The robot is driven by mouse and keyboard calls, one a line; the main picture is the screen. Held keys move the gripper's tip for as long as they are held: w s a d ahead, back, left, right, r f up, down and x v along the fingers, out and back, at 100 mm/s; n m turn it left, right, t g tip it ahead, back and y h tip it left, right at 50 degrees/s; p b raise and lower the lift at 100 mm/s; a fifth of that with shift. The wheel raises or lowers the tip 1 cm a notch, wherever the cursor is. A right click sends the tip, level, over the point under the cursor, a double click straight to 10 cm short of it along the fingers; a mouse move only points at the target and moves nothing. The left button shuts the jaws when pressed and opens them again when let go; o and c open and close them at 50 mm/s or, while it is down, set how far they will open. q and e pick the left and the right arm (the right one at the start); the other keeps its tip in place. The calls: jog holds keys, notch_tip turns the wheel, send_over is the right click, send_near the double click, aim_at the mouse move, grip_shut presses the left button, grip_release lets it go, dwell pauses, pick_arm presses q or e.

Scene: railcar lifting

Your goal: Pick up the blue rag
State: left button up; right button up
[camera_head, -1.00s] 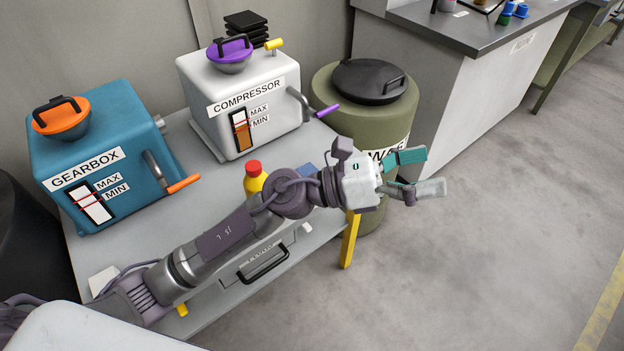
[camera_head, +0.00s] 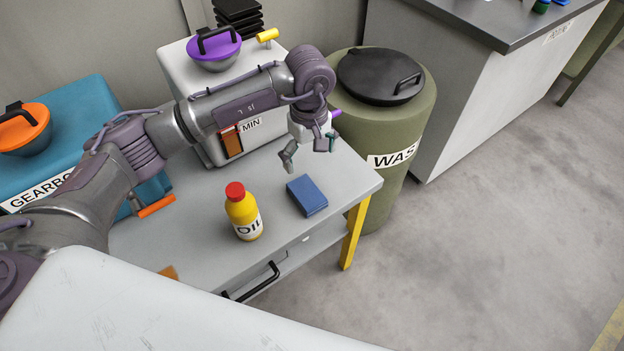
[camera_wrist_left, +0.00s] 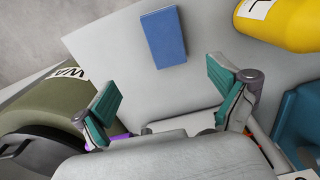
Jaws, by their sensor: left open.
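The blue rag (camera_head: 307,195) is a folded blue block lying flat on the grey table (camera_head: 345,187) near its right end. It also shows in the left wrist view (camera_wrist_left: 164,38), beyond the fingertips. My left gripper (camera_head: 306,155) hangs above the table, a little behind the rag in the head view, pointing down. Its two teal-padded fingers are wide apart and empty in the left wrist view (camera_wrist_left: 168,92). The rag is apart from the fingers. My right gripper is not in view.
A yellow oil bottle (camera_head: 243,212) with a red cap stands left of the rag. The white compressor (camera_head: 210,140) and blue gearbox (camera_head: 85,120) stand at the back. A green waste barrel (camera_head: 415,110) stands right of the table. Open floor lies at the right.

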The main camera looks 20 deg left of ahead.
pick_arm(q)
send_over(308, 193)
notch_tip(308, 193, down, 6)
jog(key=shift+w, duration=0.1)
notch_tip(308, 193, down, 3)
jog(key=shift+p, duration=0.7)
notch_tip(308, 193, down, 2)
jog(key=shift+f, duration=0.55)
jog(key=shift+c, duration=0.2)
jog(key=c, duration=1.1)
jog(key=shift+c, duration=0.4)
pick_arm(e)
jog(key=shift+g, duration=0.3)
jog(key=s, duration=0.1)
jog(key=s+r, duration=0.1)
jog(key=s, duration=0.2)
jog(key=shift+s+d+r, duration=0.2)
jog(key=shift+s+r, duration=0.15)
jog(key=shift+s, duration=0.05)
